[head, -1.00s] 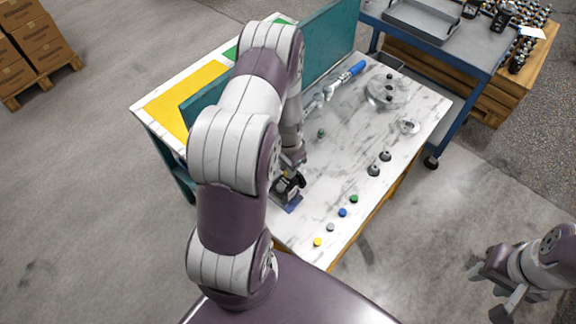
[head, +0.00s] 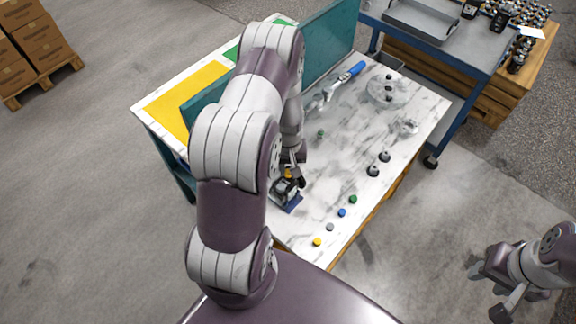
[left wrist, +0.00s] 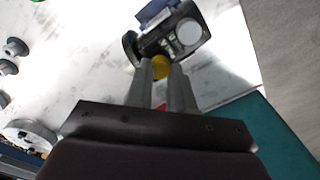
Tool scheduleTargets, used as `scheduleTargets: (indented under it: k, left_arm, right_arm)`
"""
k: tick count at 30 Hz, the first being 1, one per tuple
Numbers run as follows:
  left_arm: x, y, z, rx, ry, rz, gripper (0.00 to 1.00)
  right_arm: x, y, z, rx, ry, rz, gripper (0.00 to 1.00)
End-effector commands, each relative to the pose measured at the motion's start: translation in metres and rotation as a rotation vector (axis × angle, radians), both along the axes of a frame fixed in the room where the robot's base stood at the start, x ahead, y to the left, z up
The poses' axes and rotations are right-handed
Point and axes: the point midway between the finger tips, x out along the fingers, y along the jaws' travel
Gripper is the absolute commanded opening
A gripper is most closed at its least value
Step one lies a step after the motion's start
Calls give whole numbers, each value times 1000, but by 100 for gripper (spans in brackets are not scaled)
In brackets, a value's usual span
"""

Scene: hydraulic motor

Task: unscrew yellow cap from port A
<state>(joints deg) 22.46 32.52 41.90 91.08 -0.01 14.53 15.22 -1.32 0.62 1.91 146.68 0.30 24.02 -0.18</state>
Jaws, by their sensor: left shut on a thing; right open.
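The hydraulic motor (head: 286,192) is a dark block on a small blue plate (head: 295,206) near the table's left front side. In the left wrist view the motor (left wrist: 181,40) shows a pale round face. My left gripper (head: 291,170) is right at the motor, partly hidden by my arm. In the left wrist view its fingers (left wrist: 160,72) are shut on a yellow cap (left wrist: 160,66) beside the motor's body. I cannot tell whether the cap still touches the port. My right gripper (head: 495,287) is open and empty, off the table at lower right.
A row of loose caps, yellow (head: 317,241), grey, blue and green (head: 353,199), lies along the table's front edge. Two dark knobs (head: 373,170), a clear disc (head: 389,91) and a blue-handled tool (head: 352,72) lie further back. A teal panel (head: 325,40) stands behind.

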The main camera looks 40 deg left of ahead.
Motion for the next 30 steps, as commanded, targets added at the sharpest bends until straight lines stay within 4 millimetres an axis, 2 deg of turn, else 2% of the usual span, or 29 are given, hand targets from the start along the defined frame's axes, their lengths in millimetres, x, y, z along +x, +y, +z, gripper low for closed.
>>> scheduleTargets:
  k: [2, 3, 4, 14, 16, 24, 27, 30]
  left_arm:
    - [0, 0, 0, 1, -1, -1, 0]
    - [0, 0, 0, 1, -1, -2, 26]
    - [0, 0, 0, 1, -1, -2, 35]
    - [0, 0, 1, 0, 0, -6, 36]
    - [0, 0, 0, 0, 0, -56, 36]
    - [0, 0, 1, 0, -1, -742, 36]
    - [0, 0, 0, 0, 0, -878, 36]
    - [0, 0, 0, 0, 0, -910, 36]
  right_arm:
    - [0, 0, 0, 0, 0, 0, 43]
    - [0, 0, 0, 0, 0, 0, 43]
    - [0, 0, 0, 0, 0, 0, 43]
    - [0, 0, 1, 0, 0, 0, 43]
    - [0, 0, 1, 0, 0, 0, 43]
    - [0, 0, 6, 0, 0, 0, 43]
    - [0, 0, 6, 0, 0, 0, 43]
    - [0, 0, 6, 0, 0, 0, 43]
